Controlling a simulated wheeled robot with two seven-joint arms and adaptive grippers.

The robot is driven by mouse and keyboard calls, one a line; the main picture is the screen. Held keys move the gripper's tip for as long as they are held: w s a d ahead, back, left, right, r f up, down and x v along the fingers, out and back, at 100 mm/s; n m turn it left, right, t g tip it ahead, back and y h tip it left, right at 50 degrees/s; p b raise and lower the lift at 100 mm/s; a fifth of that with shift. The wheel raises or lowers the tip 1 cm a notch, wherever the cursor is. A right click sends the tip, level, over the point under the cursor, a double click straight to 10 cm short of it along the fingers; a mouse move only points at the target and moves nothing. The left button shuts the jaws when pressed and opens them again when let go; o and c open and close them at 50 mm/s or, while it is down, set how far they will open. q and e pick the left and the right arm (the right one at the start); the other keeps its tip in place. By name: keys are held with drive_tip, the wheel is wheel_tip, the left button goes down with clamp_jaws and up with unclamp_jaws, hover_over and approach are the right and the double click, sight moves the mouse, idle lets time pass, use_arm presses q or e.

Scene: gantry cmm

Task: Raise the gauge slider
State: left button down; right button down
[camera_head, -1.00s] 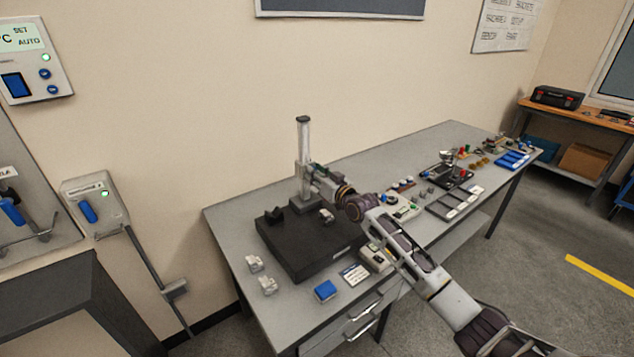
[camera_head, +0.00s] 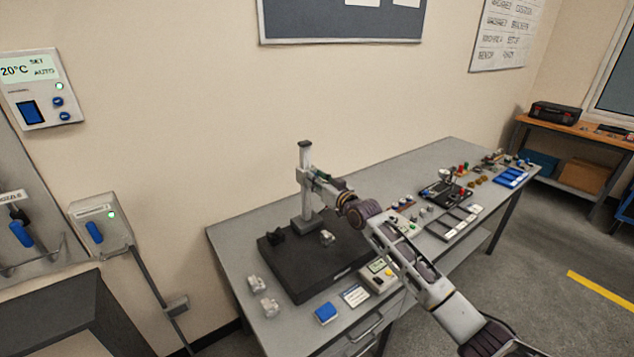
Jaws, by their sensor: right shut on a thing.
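The height gauge (camera_head: 306,158) is an upright grey column with a dark cap, standing at the back of the black granite plate (camera_head: 290,275) on the bench. Its slider (camera_head: 303,178) sits on the upper half of the column. My right gripper (camera_head: 318,179) comes in from the right and is shut on the slider. The gripper's fingers and wrist partly hide the slider, so its exact edges are hard to tell. My left gripper is not in the picture.
A dark block (camera_head: 276,236) and a small metal part (camera_head: 327,237) rest on the plate. Metal blocks (camera_head: 257,284), a blue box (camera_head: 326,313) and a control box (camera_head: 379,274) lie around it. Trays and small parts fill the bench to the right.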

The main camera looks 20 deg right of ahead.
drive_tip(key=c, duration=1.1)
unclamp_jaws()
drive_tip(key=shift+v, duration=5.95)
